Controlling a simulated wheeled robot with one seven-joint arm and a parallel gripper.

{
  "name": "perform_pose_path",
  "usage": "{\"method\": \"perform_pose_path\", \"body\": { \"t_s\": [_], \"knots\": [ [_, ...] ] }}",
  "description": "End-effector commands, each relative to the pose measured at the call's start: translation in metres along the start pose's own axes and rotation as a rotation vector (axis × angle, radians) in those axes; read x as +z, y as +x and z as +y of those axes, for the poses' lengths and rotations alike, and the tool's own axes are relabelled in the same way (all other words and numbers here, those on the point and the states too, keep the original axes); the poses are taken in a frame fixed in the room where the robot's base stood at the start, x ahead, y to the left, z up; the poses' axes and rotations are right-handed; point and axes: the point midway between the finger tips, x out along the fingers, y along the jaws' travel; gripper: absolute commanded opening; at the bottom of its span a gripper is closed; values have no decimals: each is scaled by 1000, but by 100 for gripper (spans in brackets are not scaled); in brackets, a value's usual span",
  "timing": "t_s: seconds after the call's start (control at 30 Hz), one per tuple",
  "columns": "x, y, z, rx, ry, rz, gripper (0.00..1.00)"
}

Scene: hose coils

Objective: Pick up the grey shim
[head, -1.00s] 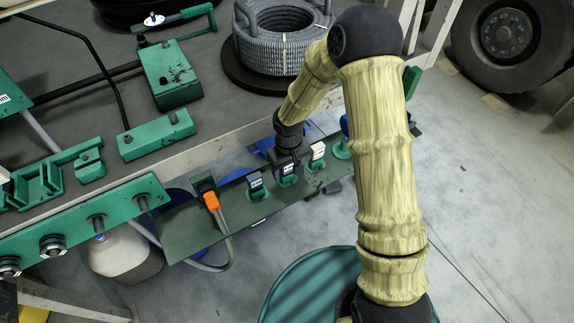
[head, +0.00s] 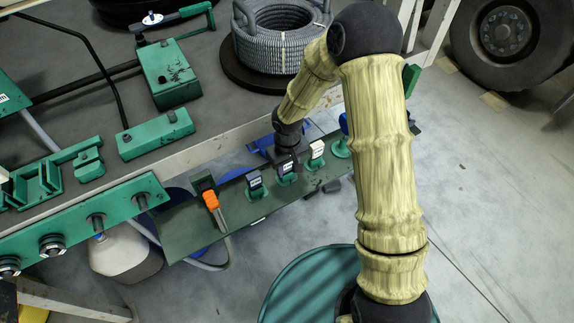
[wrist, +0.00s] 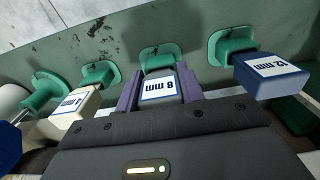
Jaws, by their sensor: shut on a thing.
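The grey shim (wrist: 160,86) has a white "8 mm" label with a blue border and stands at a green holder on the rail, in the middle of the wrist view. My gripper (wrist: 158,92) is shut on it, one finger on each side. In the head view my gripper (head: 284,158) reaches down to the same shim, which it partly hides. I cannot tell whether the shim is lifted clear of its holder.
A dark blue-grey "12 mm" shim (wrist: 270,72) stands close on the right, and a whitish shim (wrist: 75,102) on the left. The green rail (head: 195,226) carries an orange-handled tool (head: 211,200). A grey hose coil (head: 280,45) lies on the bench behind.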

Motion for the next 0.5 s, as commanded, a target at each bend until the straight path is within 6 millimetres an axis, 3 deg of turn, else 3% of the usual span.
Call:
{"method": "perform_pose_path", "body": {
  "t_s": [0.17, 0.5],
  "knots": [
    [-1, -15, 0, 1, 2, 4, 15],
    [-1, -78, 1, 1, 2, 5, 15]
  ]
}}
